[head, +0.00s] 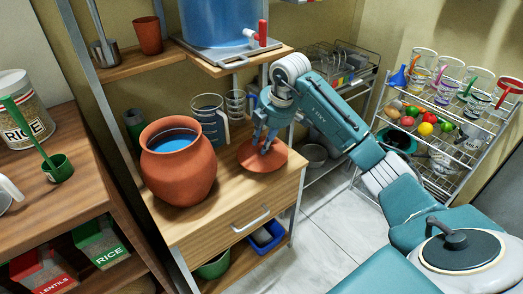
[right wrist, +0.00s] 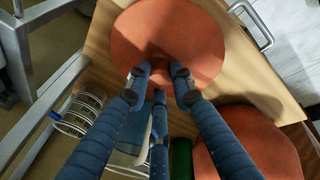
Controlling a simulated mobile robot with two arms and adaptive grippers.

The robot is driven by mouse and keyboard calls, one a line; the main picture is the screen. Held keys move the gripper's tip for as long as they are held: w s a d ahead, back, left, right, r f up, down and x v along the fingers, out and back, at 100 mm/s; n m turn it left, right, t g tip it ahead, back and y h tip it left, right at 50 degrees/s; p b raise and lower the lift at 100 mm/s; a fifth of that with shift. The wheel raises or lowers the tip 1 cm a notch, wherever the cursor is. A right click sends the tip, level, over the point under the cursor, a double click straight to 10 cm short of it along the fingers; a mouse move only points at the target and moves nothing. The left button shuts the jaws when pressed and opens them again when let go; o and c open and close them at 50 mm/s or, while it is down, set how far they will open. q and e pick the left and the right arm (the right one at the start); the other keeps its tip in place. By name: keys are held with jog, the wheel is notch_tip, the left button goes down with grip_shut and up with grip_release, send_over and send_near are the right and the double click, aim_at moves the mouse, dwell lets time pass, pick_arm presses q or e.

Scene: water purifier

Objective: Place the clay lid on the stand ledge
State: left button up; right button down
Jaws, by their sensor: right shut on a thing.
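The clay lid (head: 277,163) is a flat orange-brown disc with its knob up. It lies level at the wooden stand ledge (head: 226,215), right of the open clay pot (head: 180,175). I cannot tell whether its underside touches the wood. My right gripper (head: 266,143) is above it, shut on its knob. In the right wrist view the fingers (right wrist: 160,78) close around the middle of the lid (right wrist: 190,30), and part of the pot (right wrist: 262,140) shows at the lower right. Blue water shows inside the pot. My left gripper is not in view.
Measuring jugs (head: 208,120) stand behind the lid and pot. A blue water container with a red tap (head: 263,32) sits on the shelf above. A drawer handle (head: 250,219) is on the stand's front. The ledge's front right is clear. A wire rack (head: 447,118) stands right.

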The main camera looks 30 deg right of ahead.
aim_at(270, 156)
notch_tip(270, 156, down, 3)
jog(key=shift+r, duration=0.1)
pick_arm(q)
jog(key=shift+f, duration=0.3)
pick_arm(e)
jog(key=c, duration=1.5)
grip_release()
jog(key=p+v, duration=0.1)
jog(key=v, duration=0.8)
jog(key=shift+p, duration=0.3)
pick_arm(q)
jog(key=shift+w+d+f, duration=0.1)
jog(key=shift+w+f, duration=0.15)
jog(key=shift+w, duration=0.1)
pick_arm(e)
jog(key=v, duration=0.3)
